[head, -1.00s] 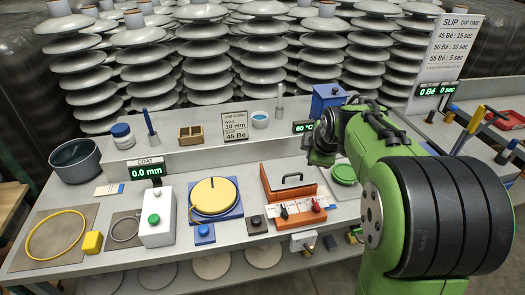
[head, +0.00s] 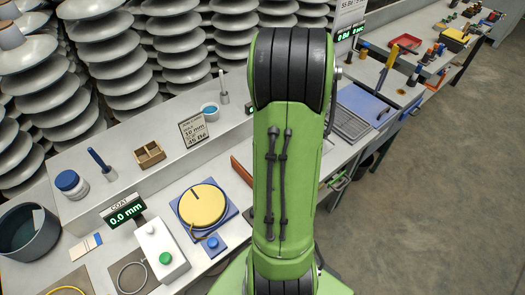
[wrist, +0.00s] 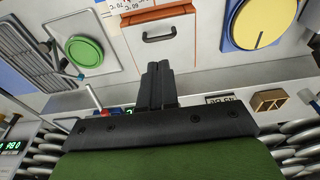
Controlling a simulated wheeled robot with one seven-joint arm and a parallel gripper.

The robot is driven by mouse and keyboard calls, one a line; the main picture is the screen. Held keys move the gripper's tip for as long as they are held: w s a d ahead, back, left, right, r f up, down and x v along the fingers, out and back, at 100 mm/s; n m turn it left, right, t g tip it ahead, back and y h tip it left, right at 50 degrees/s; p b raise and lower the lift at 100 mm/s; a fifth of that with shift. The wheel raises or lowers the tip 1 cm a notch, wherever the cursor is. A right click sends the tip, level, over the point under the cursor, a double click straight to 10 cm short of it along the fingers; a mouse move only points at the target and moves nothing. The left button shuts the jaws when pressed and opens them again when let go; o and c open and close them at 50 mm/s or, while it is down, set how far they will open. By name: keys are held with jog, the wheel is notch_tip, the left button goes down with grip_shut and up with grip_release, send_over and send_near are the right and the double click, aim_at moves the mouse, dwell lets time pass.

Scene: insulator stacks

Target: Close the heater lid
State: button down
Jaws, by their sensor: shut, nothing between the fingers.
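The orange heater (wrist: 155,14) is in the upper middle of the wrist view, with a pale panel (wrist: 183,45) and a dark bar handle (wrist: 160,37). I cannot tell for sure how far its lid is open. In the head view only an orange edge of the heater (head: 242,170) shows left of my arm; the rest is hidden behind the arm. My gripper (wrist: 158,66) has its dark fingers together and empty. In the wrist view they point toward the handle side, with the handle apart from the fingertips. My gripper is hidden in the head view.
A blue plate with a yellow disc (head: 203,205) sits left of the heater. A raised shelf behind carries a wooden box (head: 149,154) and a sign (head: 194,131).

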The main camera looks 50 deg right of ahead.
jog(key=f, duration=0.3)
jog(key=w+f, duration=0.1)
jog(key=f, duration=0.3)
jog(key=w+f+b, duration=0.1)
jog(key=f, duration=0.3)
jog(key=shift+d, duration=0.15)
